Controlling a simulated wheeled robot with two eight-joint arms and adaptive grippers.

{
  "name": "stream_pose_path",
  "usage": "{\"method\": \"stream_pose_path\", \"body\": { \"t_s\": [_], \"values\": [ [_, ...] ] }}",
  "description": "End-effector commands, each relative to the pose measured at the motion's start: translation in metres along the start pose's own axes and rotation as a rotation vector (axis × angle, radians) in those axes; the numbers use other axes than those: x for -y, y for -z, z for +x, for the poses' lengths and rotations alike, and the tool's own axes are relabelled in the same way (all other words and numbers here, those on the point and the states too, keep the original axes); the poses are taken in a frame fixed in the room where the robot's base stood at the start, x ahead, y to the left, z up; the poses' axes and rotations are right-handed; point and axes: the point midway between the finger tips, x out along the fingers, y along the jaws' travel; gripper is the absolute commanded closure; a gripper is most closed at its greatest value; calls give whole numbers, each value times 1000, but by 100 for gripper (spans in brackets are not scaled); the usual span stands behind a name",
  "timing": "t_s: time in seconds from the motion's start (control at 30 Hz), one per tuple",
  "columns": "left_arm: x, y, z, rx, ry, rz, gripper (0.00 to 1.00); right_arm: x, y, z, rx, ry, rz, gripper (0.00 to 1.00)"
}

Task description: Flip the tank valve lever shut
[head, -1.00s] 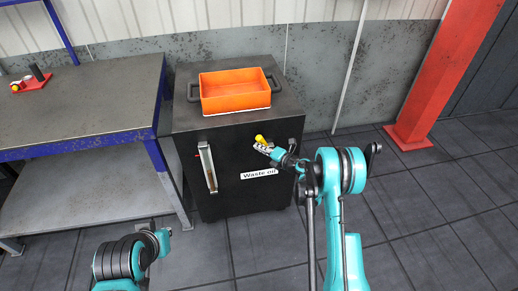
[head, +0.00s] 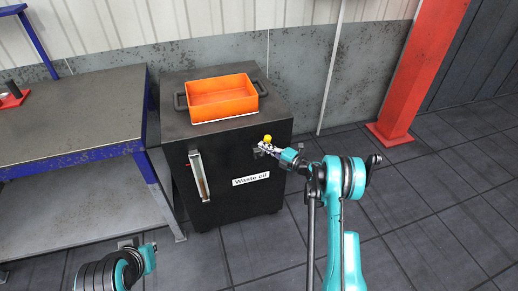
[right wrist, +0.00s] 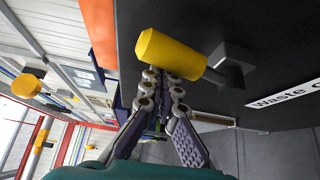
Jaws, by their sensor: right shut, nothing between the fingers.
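The tank (head: 228,160) is a black cabinet labelled "Waste oil". Its valve lever (head: 267,138) has a yellow handle and sits at the upper right of the tank's front. In the right wrist view the yellow lever (right wrist: 172,52) sticks out from a dark block (right wrist: 235,62) on the tank. My right gripper (head: 258,151) is shut and empty, just below the yellow handle. In the right wrist view its fingertips (right wrist: 165,82) overlap the handle's lower edge; I cannot tell whether they touch it.
An orange tray (head: 223,112) sits on the tank top. A glass gauge (head: 199,175) runs down the front's left side. A workbench (head: 75,118) with blue legs stands at the left. A red post (head: 410,90) stands at the right. The floor between tank and post is clear.

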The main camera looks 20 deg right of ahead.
Motion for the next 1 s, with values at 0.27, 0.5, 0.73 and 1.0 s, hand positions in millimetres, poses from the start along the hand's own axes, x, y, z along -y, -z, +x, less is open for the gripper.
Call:
{"method": "stream_pose_path", "body": {
  "t_s": [0.27,0.5,0.73,1.0],
  "values": [
    [0,0,0,0,0,0,100,3,-14,-9,5,1,-1,100],
    [0,0,0,0,0,0,100,5,-19,-12,6,1,-2,100],
    [0,0,0,0,0,0,100,6,-21,-14,11,1,-2,100],
    [0,0,0,0,0,0,100,6,-22,-14,12,2,-2,100]
  ]
}}
